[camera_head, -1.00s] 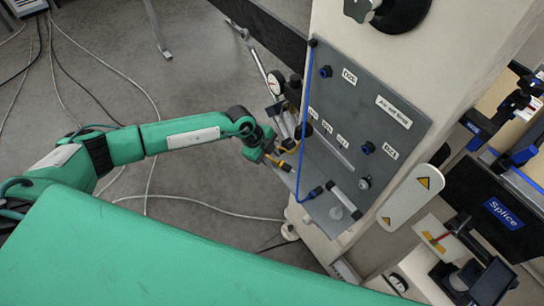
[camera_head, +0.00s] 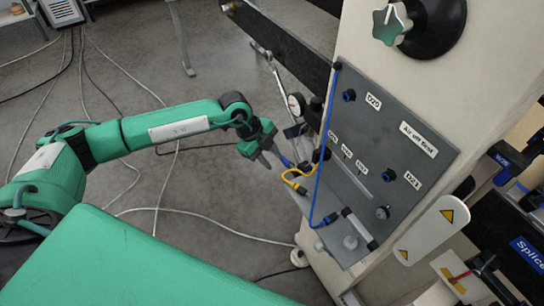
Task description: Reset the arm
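My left arm comes in from the left, and its green gripper (camera_head: 272,160) hangs in front of the grey panel's left edge. Its fingers look parted, with nothing seen between them. A yellow cable with a yellow-and-black connector (camera_head: 297,188) is just below and right of the fingers, apart from them. A blue cable (camera_head: 322,150) runs down the grey panel (camera_head: 395,160) to a blue fitting at the bottom. My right gripper is not in view.
The panel is on a pale machine column (camera_head: 370,40) with a black knob (camera_head: 435,25) above it. A splice unit (camera_head: 520,250) stands at the right. The floor at left is open, with loose cables.

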